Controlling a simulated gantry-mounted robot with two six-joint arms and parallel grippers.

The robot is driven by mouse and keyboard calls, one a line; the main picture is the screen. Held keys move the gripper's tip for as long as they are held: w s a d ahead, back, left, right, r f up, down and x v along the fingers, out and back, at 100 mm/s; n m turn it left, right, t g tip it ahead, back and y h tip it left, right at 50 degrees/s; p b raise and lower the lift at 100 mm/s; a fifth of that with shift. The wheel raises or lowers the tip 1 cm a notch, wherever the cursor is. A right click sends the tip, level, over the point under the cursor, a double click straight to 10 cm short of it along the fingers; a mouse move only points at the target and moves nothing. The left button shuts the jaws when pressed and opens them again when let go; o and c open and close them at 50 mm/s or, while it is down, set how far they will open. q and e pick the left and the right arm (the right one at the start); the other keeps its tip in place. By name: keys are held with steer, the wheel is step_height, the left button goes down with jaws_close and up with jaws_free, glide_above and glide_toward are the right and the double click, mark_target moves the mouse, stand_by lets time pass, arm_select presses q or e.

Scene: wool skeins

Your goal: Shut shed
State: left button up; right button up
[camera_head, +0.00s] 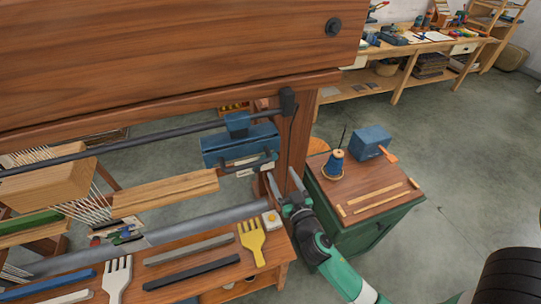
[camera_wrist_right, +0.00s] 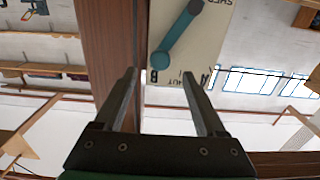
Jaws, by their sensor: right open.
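In the right wrist view a teal lever (camera_wrist_right: 176,38) is mounted on a cream plate (camera_wrist_right: 215,38) with black lettering, including "A", "B" and "SHED". The lever slants from a dark pivot at upper right down to its rounded end near the "B". My right gripper (camera_wrist_right: 160,74) is open; the lever's rounded end appears between and beyond its fingertips, and I see no grip on it. In the head view my right gripper (camera_head: 281,182) is beside the loom's wooden post (camera_head: 297,135). I cannot make out the lever there. My left gripper is not in view.
A blue box-like part (camera_head: 240,147) hangs on the loom left of the post. A yellow fork (camera_head: 252,240) and other tools lie on the loom's front shelf. A green cabinet (camera_head: 360,238) with a blue spool (camera_head: 335,163) stands right of my gripper. Open floor lies beyond.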

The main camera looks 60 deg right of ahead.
mark_target(274, 159)
steer(key=x, duration=0.8)
steer(key=shift+w+d, duration=0.25)
steer(key=shift+w, duration=0.05)
steer(key=shift+c, duration=0.3)
jaws_close()
stand_by(0.6)
